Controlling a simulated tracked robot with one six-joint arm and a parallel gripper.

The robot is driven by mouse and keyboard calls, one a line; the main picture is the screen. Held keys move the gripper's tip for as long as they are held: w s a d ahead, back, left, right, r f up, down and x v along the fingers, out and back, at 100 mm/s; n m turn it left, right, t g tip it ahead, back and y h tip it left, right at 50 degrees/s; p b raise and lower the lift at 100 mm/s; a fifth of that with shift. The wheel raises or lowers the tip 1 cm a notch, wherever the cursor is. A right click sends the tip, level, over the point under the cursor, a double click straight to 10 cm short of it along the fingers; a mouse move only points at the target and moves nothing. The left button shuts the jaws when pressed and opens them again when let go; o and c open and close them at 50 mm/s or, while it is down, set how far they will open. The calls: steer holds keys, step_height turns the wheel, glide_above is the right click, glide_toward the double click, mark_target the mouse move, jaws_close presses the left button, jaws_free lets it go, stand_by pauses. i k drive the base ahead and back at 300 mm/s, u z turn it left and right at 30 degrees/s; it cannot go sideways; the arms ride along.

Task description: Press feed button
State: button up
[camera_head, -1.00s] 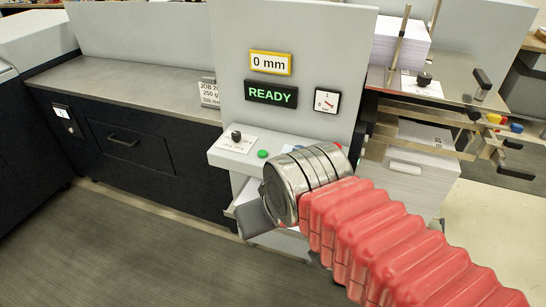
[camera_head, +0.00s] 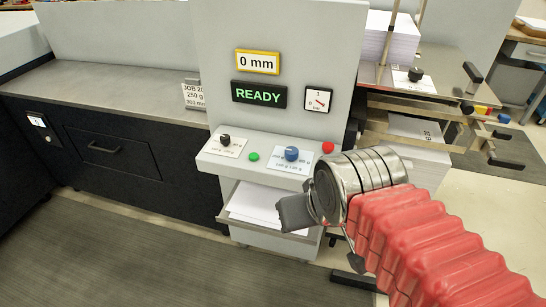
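A sloped grey control panel (camera_head: 258,168) juts from the front of the machine. It bears a small green button (camera_head: 254,156), a red button (camera_head: 327,147), a blue knob (camera_head: 291,153) on a printed label and a black knob (camera_head: 224,140) on another label. I cannot read which control is marked feed. My gripper (camera_head: 297,212), a dark grey end on a silver wrist, is in front of and below the panel, apart from the buttons. The wrist hides most of its fingers, so its opening does not show.
Above the panel are a "0 mm" display (camera_head: 257,62), a green "READY" display (camera_head: 258,94) and a gauge (camera_head: 317,98). Below it an open tray (camera_head: 232,216) holds white paper. A feeder with stacked paper (camera_head: 390,38) stands at right. The floor (camera_head: 120,255) at lower left is clear.

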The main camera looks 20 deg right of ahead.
mark_target(254, 156)
steer(key=z, duration=0.05)
steer(key=i, duration=1)
steer(key=u, duration=0.95)
steer(key=k, duration=0.7)
steer(key=z, duration=0.05)
